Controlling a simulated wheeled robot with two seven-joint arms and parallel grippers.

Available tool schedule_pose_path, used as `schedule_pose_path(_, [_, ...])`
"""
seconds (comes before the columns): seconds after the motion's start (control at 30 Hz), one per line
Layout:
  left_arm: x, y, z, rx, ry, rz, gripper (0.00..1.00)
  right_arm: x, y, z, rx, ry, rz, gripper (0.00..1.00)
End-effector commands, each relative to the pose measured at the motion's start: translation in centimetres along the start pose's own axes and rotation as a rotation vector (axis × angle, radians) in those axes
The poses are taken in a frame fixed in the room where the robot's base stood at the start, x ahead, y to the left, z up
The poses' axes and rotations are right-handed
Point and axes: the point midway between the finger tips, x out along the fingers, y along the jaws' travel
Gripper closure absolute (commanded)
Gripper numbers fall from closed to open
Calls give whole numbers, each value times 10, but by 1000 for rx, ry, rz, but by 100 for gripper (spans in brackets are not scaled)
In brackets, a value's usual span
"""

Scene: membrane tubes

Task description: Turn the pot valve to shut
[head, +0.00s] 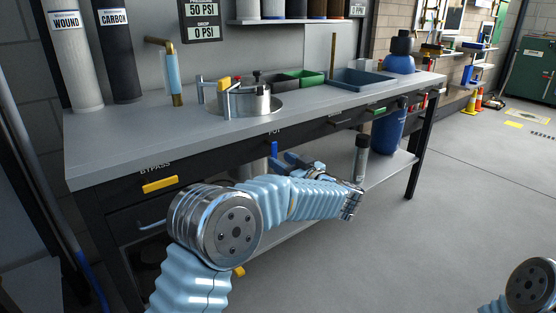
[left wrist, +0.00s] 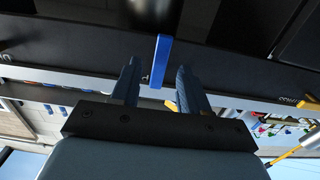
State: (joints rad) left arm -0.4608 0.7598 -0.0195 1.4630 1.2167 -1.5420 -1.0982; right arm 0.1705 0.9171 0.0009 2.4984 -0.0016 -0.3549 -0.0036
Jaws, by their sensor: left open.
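The pot valve's blue handle (head: 274,149) hangs below the POT label on the bench's dark front panel. In the left wrist view the blue handle (left wrist: 161,60) appears as a bar pointing down the picture. My left gripper (head: 281,165) is at the panel, beside and just below the handle. It is open and empty. In the wrist view the handle's end lies between my two fingertips (left wrist: 157,70), with a gap on each side. I cannot tell how deep it sits between them. My right gripper is out of view.
A yellow bypass handle (head: 160,184) is on the panel to the left, and a green handle (head: 376,110) is farther right. A steel pot (head: 247,102) stands on the grey benchtop (head: 130,137). A lower shelf (head: 375,172) holds a blue cylinder (head: 388,137).

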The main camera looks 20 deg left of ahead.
Motion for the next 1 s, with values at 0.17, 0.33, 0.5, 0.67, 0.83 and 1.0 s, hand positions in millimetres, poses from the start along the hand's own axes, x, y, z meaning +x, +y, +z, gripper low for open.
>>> schedule_pose_path(0.17, [22,0,0,0,0,0,55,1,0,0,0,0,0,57])
schedule_pose_path(0.33, [28,0,0,-1,0,2,55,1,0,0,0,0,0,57])
schedule_pose_path(0.5, [28,0,0,0,0,2,55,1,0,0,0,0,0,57])
schedule_pose_path(0.67, [28,0,0,0,0,2,75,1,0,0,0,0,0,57])
schedule_pose_path(0.83, [28,0,0,0,0,2,100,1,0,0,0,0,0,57])
schedule_pose_path(1.0, [28,0,0,-2,0,2,100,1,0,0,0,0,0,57])
